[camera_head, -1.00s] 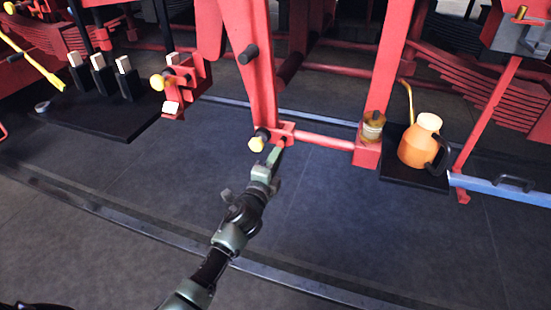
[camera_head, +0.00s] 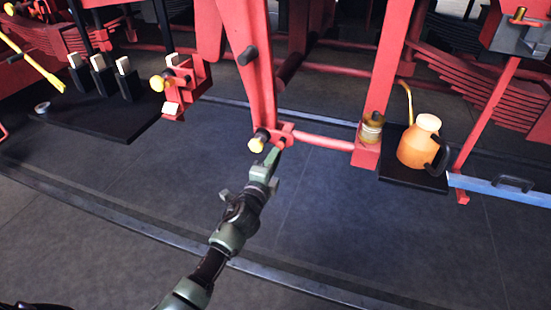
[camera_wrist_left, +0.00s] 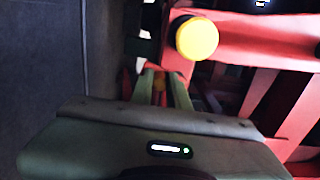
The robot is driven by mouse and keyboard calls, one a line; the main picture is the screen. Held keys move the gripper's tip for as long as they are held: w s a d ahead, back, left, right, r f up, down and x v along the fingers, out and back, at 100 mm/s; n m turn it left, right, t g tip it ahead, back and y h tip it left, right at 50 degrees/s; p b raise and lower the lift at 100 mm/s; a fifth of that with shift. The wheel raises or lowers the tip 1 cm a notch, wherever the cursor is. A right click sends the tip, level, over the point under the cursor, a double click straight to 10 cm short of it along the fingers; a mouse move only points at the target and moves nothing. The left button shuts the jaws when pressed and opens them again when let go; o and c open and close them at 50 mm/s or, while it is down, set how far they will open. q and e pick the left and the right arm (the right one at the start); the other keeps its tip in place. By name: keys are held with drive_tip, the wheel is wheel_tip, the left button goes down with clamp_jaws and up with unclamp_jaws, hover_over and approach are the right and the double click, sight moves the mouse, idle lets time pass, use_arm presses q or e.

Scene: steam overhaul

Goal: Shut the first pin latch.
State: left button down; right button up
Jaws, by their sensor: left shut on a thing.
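A pin latch with a yellow round knob (camera_head: 257,144) sits at the foot of a slanted red bar. The knob also shows large in the left wrist view (camera_wrist_left: 197,38). A small red lug (camera_head: 286,130) is just right of the knob. My left gripper (camera_head: 275,156) is at this latch, right of and slightly below the knob. In the left wrist view its fingers (camera_wrist_left: 162,88) are closed on a small red-orange part of the latch, mostly hidden between them. A second yellow knob (camera_head: 157,83) is on a red bracket farther left. My right gripper is out of view.
An orange oil can (camera_head: 417,142) stands on a black tray (camera_head: 415,179) at the right, beside a brass cup (camera_head: 372,127). A black platform (camera_head: 100,121) with upright blocks is at the left. The dark floor in front is clear.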

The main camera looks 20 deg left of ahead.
use_arm(q)
drive_tip(key=shift+a+r, duration=0.15)
drive_tip(key=shift+a, duration=0.2)
drive_tip(key=shift+a+r+p, duration=0.45)
drive_tip(key=shift+a, duration=0.1)
drive_tip(key=shift+w+r, duration=0.1)
